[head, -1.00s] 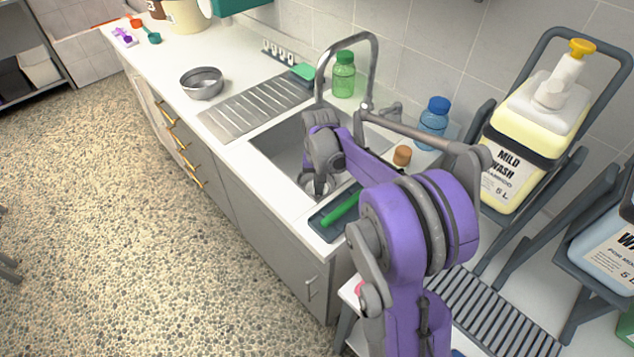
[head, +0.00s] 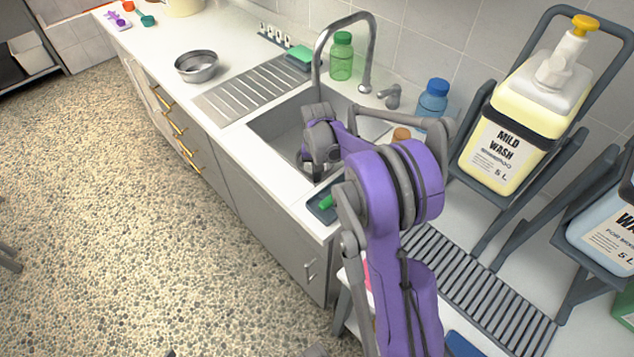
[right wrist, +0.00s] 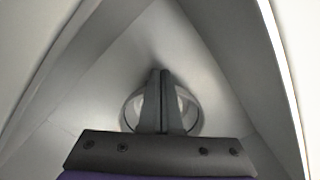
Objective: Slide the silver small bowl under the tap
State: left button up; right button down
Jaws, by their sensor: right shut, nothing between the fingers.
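A silver bowl (head: 196,67) stands upright on the white counter, left of the ribbed drainboard. The tap (head: 318,62) arches over the sink (head: 275,128). My right gripper (head: 314,172) is down inside the sink, below and near the tap's spout; its fingertips are hard to see there. In the right wrist view its fingers (right wrist: 162,100) are shut together with nothing between them. Behind them a round shiny-rimmed thing (right wrist: 130,110) shows on the sink floor, partly hidden; I cannot tell whether it is a small bowl or the drain. My left gripper is not in view.
A green bottle (head: 341,57) and a blue bottle (head: 431,102) stand behind the sink. A green sponge (head: 299,57) lies by the drainboard (head: 240,90). A dark tray (head: 322,207) sits at the sink's near side. A large soap jug (head: 520,125) stands in a rack at right.

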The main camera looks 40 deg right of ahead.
jog(key=w+d, duration=0.2)
jog(key=w, duration=0.1)
jog(key=w+d, duration=0.2)
jog(key=d, duration=0.1)
jog(key=shift+w, duration=0.4)
pick_arm(q)
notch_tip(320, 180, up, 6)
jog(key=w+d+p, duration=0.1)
jog(key=p, duration=0.4)
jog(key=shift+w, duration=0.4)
pick_arm(e)
notch_tip(320, 180, up, 10)
